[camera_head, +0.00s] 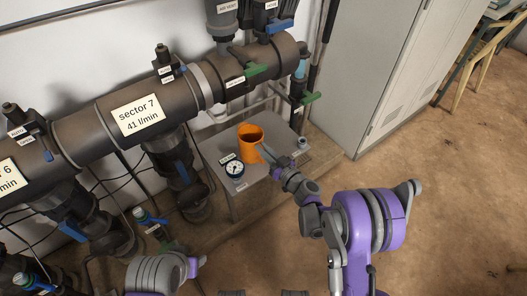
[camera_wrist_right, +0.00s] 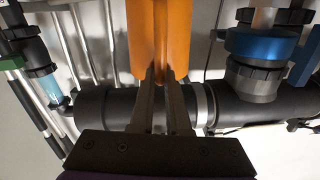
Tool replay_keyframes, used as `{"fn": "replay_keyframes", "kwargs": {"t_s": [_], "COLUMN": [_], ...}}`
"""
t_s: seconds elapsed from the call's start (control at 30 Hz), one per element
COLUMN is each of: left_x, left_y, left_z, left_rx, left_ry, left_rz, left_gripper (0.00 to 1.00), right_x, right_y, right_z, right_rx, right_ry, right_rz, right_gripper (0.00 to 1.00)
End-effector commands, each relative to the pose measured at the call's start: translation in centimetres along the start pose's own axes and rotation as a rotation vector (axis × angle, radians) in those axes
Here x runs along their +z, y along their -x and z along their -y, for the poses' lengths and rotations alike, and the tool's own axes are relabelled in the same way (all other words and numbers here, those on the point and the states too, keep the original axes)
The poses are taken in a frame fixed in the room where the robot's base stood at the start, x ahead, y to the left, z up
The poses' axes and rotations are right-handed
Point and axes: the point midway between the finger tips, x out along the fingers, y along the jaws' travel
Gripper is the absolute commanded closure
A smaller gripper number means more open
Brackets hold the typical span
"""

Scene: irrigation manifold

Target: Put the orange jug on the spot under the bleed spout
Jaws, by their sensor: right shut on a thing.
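The orange jug (camera_head: 250,145) is upright over the middle of a small grey stand (camera_head: 222,150); I cannot tell whether its base touches the top. My right gripper (camera_head: 264,152) is shut on the side of the jug facing me. In the right wrist view the fingertips (camera_wrist_right: 160,76) close on a narrow part of the orange jug (camera_wrist_right: 160,35). A green-handled valve (camera_head: 309,98) hangs on a downward pipe behind the stand's right side; I cannot tell if it is the bleed spout. No marked spot is clearly visible. My left gripper is out of view.
A round gauge (camera_head: 235,169) sits at the stand's front left, close to the jug. A small grey fitting (camera_head: 302,143) is at its right edge. The large dark pipe (camera_head: 90,133) runs behind, with valves below. A grey cabinet (camera_head: 365,70) stands right; the floor in front is clear.

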Motion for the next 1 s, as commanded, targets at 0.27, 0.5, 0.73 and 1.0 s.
{"fn": "replay_keyframes", "kwargs": {"t_s": [0.27,0.5,0.73,1.0], "left_x": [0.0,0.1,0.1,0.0], "left_y": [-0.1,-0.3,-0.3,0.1], "left_z": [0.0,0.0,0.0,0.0], "left_rx": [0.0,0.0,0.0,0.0], "left_ry": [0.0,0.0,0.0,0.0], "left_rz": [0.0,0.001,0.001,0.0], "left_gripper": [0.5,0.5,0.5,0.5], "right_x": [0.4,0.6,0.6,0.3], "right_y": [0.0,0.0,0.0,1.6], "right_z": [-0.1,-0.1,-0.1,-0.2], "right_rx": [0.0,0.0,0.0,0.002], "right_ry": [0.0,0.0,0.0,0.001], "right_rz": [0.0,0.0,0.0,0.0], "right_gripper": [1.0,0.59,0.55,0.55]}}
